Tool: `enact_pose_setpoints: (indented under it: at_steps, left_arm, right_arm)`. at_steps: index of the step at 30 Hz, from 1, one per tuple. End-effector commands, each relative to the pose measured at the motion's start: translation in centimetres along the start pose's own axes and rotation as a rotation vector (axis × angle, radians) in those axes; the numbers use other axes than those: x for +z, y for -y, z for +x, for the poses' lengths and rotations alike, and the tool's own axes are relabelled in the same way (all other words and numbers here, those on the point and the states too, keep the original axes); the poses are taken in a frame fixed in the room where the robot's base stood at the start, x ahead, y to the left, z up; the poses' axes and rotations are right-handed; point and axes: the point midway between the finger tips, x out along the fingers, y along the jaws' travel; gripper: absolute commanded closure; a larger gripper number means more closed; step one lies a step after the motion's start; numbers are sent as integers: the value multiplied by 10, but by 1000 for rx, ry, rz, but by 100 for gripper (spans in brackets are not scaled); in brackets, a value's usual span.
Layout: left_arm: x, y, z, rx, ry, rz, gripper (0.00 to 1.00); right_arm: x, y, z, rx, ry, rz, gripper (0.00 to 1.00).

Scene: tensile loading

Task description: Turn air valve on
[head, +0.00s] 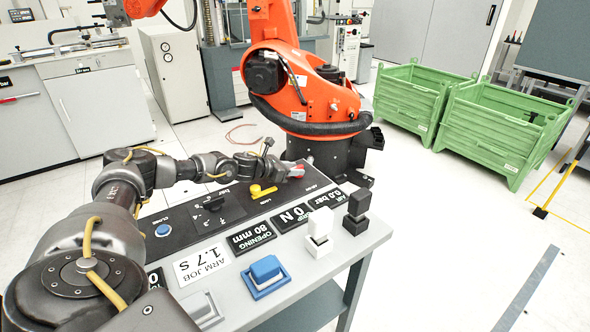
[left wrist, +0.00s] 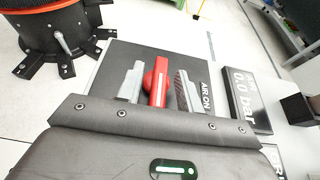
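The air valve's red handle (head: 297,172) is at the far end of the black panel on the grey console. In the left wrist view the red handle (left wrist: 157,82) stands between the two grey fingers of my left gripper (left wrist: 159,88), with visible gaps on both sides. My left gripper (head: 285,170) is open around it in the head view, and partly hides it there. An "AIR ON" label (left wrist: 206,98) lies beside the right finger. A pressure display (left wrist: 243,104) reads 0.0 bar. My right gripper is in neither view.
The console top (head: 222,284) carries a yellow lever (head: 262,191), a blue rocker switch (head: 266,272), and white (head: 319,232) and black (head: 356,212) blocks. An orange robot arm (head: 300,95) stands just behind. Green crates (head: 412,100) are at the back right.

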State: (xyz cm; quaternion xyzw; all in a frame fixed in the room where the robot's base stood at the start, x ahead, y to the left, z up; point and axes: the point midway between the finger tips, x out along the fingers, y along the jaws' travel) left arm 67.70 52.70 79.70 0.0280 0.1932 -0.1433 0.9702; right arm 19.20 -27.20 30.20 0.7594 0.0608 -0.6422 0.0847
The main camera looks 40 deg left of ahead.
Motion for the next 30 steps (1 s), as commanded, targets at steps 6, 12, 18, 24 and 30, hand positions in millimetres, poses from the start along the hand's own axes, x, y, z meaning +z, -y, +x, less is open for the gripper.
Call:
enact_pose_setpoints:
  at_steps: [6, 12, 18, 24, 30]
  left_arm:
    - [0, 0, 7, 0, 0, 0, 64]
    - [0, 0, 6, 0, 0, 0, 68]
    - [0, 0, 6, 1, 0, 0, 94]
    - [0, 2, 6, 2, 0, -1, 100]
    - [1, 1, 6, 31, -1, -14, 100]
  right_arm:
    - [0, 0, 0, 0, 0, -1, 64]
    - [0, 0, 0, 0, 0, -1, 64]
    - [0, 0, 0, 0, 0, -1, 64]
    - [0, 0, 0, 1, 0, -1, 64]
    - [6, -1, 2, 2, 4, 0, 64]
